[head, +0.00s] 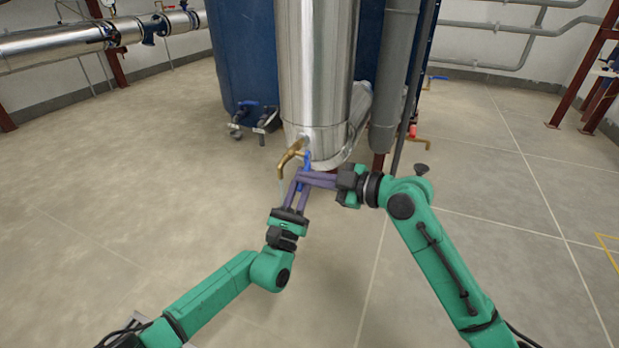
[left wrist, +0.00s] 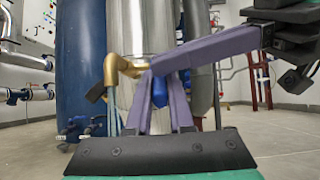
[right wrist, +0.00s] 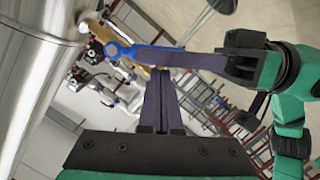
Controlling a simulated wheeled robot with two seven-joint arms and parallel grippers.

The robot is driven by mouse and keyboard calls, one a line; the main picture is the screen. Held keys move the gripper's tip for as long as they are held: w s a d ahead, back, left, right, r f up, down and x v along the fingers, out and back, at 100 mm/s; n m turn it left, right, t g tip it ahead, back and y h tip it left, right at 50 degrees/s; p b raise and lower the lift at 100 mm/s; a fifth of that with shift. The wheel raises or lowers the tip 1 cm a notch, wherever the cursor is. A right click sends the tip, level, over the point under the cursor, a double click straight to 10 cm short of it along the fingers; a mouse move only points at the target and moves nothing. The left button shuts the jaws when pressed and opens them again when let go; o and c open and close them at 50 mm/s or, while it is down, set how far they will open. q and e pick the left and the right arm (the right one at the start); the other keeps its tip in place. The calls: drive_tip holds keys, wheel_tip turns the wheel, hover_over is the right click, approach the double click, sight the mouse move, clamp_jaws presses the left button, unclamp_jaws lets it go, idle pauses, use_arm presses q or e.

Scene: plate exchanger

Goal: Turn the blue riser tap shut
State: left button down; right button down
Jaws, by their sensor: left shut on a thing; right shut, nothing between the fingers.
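The brass tap (head: 289,158) sticks out low on the silver riser pipe (head: 316,80). Its blue handle (head: 306,158) shows beside the spout, and also in the right wrist view (right wrist: 143,51). My left gripper (head: 299,176) is shut on the blue handle from below; in the left wrist view blue shows between its fingers (left wrist: 159,90). My right gripper (head: 301,178) is shut and empty, its fingers crossing in front of the left fingers and partly hiding the handle. The brass tap (left wrist: 120,70) shows clearly in the left wrist view, with a thin pale-blue streak under its spout.
A large blue tank (head: 240,55) stands behind the riser. A grey pipe (head: 393,75) stands right of it. Another brass tap with a red part (head: 417,138) is lower right. Two valves with dark handles (head: 255,118) sit left. The floor (head: 130,170) around is clear.

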drive_tip(key=shift+w+d+f, duration=0.15)
drive_tip(key=shift+w+f, duration=0.15)
drive_tip(key=shift+f, duration=0.25)
use_arm(q)
drive_tip(key=c, duration=0.8)
unclamp_jaws()
drive_tip(key=shift+d, duration=0.1)
use_arm(e)
drive_tip(key=shift+f, duration=0.15)
use_arm(q)
drive_tip(key=shift+r, duration=0.1)
drive_tip(key=shift+s, duration=0.1)
